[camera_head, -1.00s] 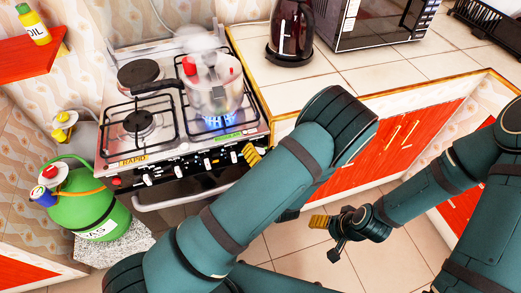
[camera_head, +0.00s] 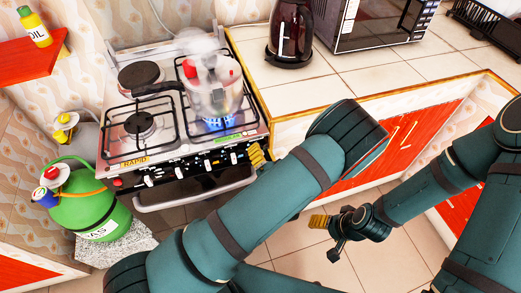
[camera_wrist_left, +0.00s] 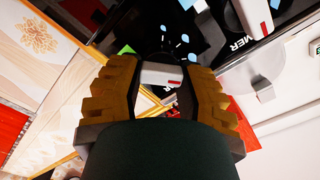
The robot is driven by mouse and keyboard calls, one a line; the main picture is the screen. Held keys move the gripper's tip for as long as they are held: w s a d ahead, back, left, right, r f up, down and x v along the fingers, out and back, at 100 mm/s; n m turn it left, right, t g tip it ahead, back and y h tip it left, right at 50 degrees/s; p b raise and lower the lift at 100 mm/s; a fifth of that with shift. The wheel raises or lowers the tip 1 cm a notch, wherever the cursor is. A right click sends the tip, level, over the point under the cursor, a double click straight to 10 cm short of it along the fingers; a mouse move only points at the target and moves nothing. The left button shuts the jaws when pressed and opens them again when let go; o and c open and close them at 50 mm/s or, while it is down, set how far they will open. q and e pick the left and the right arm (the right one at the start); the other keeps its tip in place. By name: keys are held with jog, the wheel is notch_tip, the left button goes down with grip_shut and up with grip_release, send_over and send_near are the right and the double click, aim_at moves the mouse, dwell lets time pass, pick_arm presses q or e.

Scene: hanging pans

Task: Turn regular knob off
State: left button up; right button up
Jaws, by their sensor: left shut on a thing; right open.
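The stove (camera_head: 190,144) stands at the left in the head view, with several white knobs along its dark front panel. My left gripper (camera_head: 256,156) is at the right end of this panel. In the left wrist view its yellow fingers (camera_wrist_left: 160,88) are shut on a white knob with a red mark (camera_wrist_left: 161,74), one finger on each side. This knob is hidden in the head view. A blue flame (camera_head: 216,124) burns under the steaming pot (camera_head: 212,98) on the right front burner. My right gripper (camera_head: 319,221) is open and empty, over the floor.
A green gas bottle (camera_head: 88,205) stands left of the stove. The oven handle (camera_head: 190,192) runs below the knobs. The tiled counter (camera_head: 290,88) with a kettle (camera_head: 291,35) and a microwave (camera_head: 375,22) lies to the right. Another knob (camera_wrist_left: 252,16) is near the left gripper.

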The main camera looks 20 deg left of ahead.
pick_arm(q)
jog(key=m+p, duration=0.1)
jog(key=m, duration=0.2)
jog(key=shift+m, duration=0.4)
jog(key=shift+f+m+p, duration=0.1)
jog(key=shift+m+p, duration=0.2)
jog(key=shift+m, duration=1.7)
jog(key=o, duration=1.2)
jog(key=v, duration=1.2)
jog(key=shift+w, duration=0.1)
